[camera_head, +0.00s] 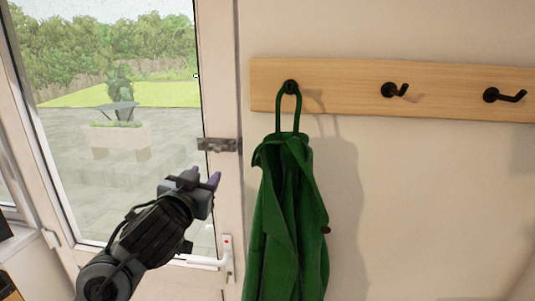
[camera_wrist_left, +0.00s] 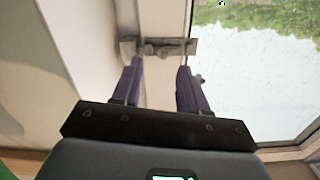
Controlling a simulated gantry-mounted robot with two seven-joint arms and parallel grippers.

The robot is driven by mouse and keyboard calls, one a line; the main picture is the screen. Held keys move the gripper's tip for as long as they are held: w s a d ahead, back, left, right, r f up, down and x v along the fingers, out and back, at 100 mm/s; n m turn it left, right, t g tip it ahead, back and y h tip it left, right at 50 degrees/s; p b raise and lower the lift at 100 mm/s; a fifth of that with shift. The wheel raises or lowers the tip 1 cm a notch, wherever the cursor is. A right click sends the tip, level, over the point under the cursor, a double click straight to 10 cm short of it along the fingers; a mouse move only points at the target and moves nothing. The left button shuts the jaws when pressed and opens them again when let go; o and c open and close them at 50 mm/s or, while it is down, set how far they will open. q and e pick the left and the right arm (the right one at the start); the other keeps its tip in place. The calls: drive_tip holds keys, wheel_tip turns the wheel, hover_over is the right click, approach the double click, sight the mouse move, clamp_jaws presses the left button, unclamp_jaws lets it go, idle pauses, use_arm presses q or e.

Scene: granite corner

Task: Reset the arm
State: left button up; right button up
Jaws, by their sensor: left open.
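My left gripper (camera_head: 205,175) is in front of the glass door (camera_head: 222,190), just below a metal slide bolt (camera_head: 219,145) on the door's edge. Its two purple fingers are apart with nothing between them. In the left wrist view the open gripper (camera_wrist_left: 160,66) points at the bolt (camera_wrist_left: 165,47), which lies across the line of the fingertips. Whether a fingertip touches the bolt I cannot tell. My right gripper is in neither view.
A green coat (camera_head: 287,215) hangs by its loop from a black hook on a wooden rail (camera_head: 340,85), right of the door. Two more hooks are bare. A planter (camera_head: 117,136) stands outside.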

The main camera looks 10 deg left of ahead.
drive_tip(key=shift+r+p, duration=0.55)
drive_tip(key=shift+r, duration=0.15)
use_arm(q)
wheel_tip(320, 180, down, 19)
drive_tip(key=s+d+g+p, duration=0.2)
drive_tip(key=g, duration=0.2)
drive_tip(key=s+d+f+n+g+p, duration=0.1)
drive_tip(key=s+f+g, duration=0.1)
drive_tip(key=s+f, duration=0.35)
drive_tip(key=s+f+g+p, duration=0.1)
drive_tip(key=s+f+p, duration=0.15)
drive_tip(key=f, duration=0.55)
drive_tip(key=s+a+f+n+g+p, duration=0.1)
drive_tip(key=s+f+g, duration=0.1)
drive_tip(key=s+f, duration=0.5)
drive_tip(key=s+f+g+p, duration=0.2)
drive_tip(key=s, duration=0.9)
drive_tip(key=s+a+r+m+g, duration=0.1)
drive_tip(key=s+a+r+g, duration=0.2)
drive_tip(key=s, duration=0.8)
drive_tip(key=shift+s+a+m+p, duration=0.25)
drive_tip(key=shift+a+p, duration=0.2)
drive_tip(key=shift+a, duration=0.35)
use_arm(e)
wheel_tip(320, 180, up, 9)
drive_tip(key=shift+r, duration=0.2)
use_arm(q)
drive_tip(key=shift+w, duration=0.1)
